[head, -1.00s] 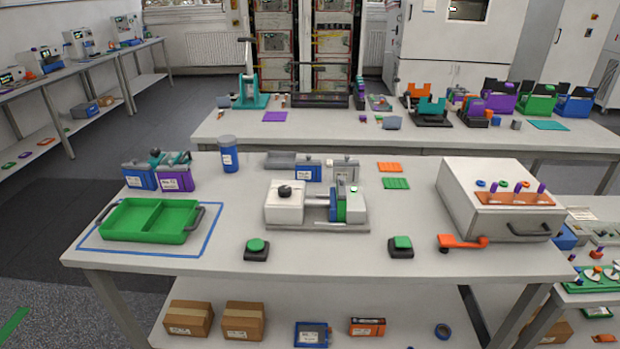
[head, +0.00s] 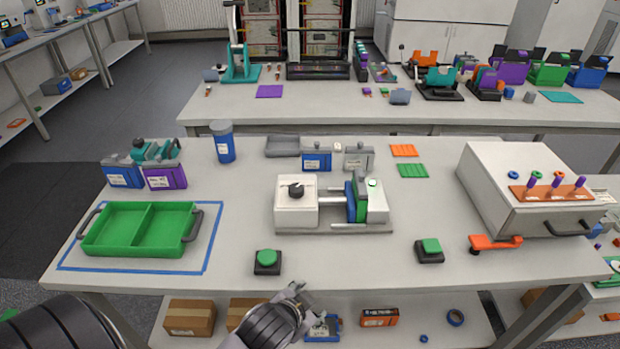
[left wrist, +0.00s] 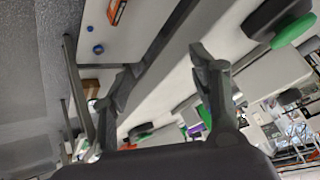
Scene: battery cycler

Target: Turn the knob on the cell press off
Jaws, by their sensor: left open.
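The cell press (head: 372,203) stands in the middle of the near table, a white body with a blue and green clamp. Its black knob (head: 296,189) sits on top of the white block at the press's left end. My left gripper (head: 304,294) is low at the bottom of the head view, in front of the table's front edge and well apart from the knob. In the left wrist view, the left gripper's two fingers (left wrist: 160,85) are spread apart with nothing between them. My right gripper is in neither view.
Two green push buttons, left (head: 267,258) and right (head: 430,247), stand along the table's front. A green tray (head: 88,245) is at the left, a white box with pegs (head: 500,205) at the right. The tabletop between the two buttons is clear.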

